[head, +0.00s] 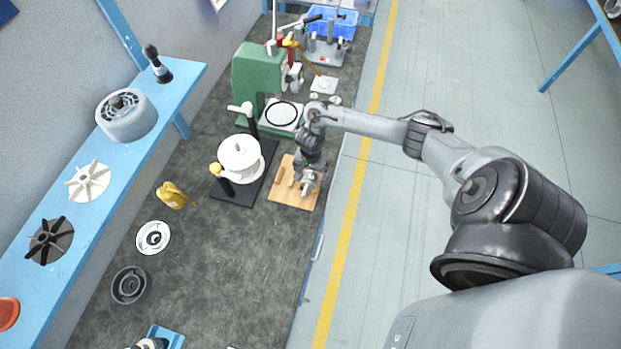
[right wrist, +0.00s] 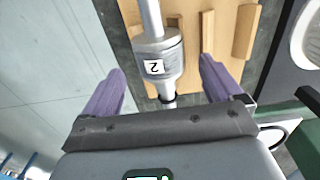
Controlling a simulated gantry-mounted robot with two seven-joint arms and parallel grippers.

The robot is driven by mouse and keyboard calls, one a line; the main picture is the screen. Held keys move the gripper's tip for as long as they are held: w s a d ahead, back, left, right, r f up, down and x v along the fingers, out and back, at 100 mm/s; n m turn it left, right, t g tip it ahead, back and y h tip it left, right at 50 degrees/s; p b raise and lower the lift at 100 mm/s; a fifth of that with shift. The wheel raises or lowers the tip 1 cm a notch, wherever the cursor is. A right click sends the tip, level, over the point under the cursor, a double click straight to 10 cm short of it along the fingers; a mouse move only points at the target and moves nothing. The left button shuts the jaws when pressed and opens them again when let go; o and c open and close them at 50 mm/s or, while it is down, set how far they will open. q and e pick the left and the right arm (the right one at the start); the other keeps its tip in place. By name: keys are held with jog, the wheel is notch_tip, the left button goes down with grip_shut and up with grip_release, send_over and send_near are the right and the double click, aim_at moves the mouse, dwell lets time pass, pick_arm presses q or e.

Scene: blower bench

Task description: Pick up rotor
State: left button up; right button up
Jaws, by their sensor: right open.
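The rotor (right wrist: 158,58), a silver cylinder with a thin shaft and a label reading 2, lies over a wooden board (right wrist: 187,10) with raised wooden blocks. In the head view the board (head: 283,196) sits near the bench's right edge, with my right gripper (head: 307,182) over it, partly hiding the rotor. In the right wrist view my right gripper (right wrist: 160,75) is open, its purple fingers on either side of the rotor with gaps on both sides. My left gripper is in neither view.
A white round housing (head: 240,157) on a black stand is just left of the board. A green press (head: 258,80) stands behind. A blue shelf (head: 110,190) at left holds fan wheels. Rings (head: 128,287) lie on the dark bench, whose front middle is clear.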

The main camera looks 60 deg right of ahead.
jog(key=shift+f+b, duration=0.3)
jog(key=shift+f, duration=1)
grip_shut()
jog(key=shift+w+r, duration=0.1)
